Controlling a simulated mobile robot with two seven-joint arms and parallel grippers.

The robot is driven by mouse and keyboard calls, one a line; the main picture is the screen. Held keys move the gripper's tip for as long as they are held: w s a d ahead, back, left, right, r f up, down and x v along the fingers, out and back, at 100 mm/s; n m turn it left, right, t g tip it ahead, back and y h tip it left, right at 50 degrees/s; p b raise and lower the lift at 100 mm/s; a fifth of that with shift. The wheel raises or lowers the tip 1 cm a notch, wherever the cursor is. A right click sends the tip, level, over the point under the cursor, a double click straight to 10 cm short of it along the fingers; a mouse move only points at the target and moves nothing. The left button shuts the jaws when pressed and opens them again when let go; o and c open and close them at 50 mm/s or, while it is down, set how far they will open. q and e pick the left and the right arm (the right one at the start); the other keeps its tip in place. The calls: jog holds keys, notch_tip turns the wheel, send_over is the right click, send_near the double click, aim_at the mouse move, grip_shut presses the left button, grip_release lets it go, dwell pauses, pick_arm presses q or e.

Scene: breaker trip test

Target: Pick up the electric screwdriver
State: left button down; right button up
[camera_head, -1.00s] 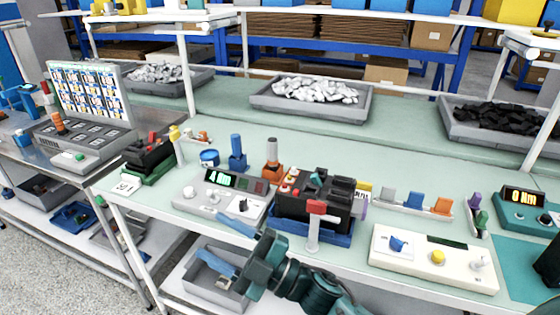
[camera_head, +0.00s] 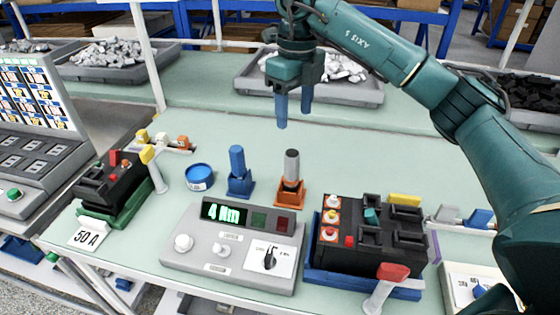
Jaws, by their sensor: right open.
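Which of these is the electric screwdriver I cannot tell for sure. My right gripper (camera_head: 294,112) points down with its two blue fingers apart and empty. In the picture it is just above the grey tool and not touching it. My left gripper is out of view.
A grey torque console reading 4 Nm (camera_head: 232,250) stands in front of the holders. A black breaker on a blue base (camera_head: 370,235) is to its right. A blue round tub (camera_head: 199,177) sits left. A grey bin of light parts (camera_head: 345,85) lies behind the gripper.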

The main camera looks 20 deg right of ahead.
aim_at(292, 153)
jog(key=f, duration=0.6)
jog(key=shift+s+f+p, duration=0.3)
jog(key=shift+s+a+f+p, duration=0.1)
jog(key=shift+f+p, duration=0.1)
jog(key=shift+f, duration=0.8)
jog(key=shift+w+a+f+p, duration=0.1)
jog(key=shift+f+p, duration=0.15)
jog(key=shift+f, duration=0.8)
jog(key=shift+s+a+f+p, duration=0.1)
jog(key=shift+f+p, duration=0.1)
jog(key=shift+f, duration=0.8)
jog(key=shift+c, duration=0.4)
jog(key=shift+r, duration=0.1)
jog(key=c, duration=1.1)
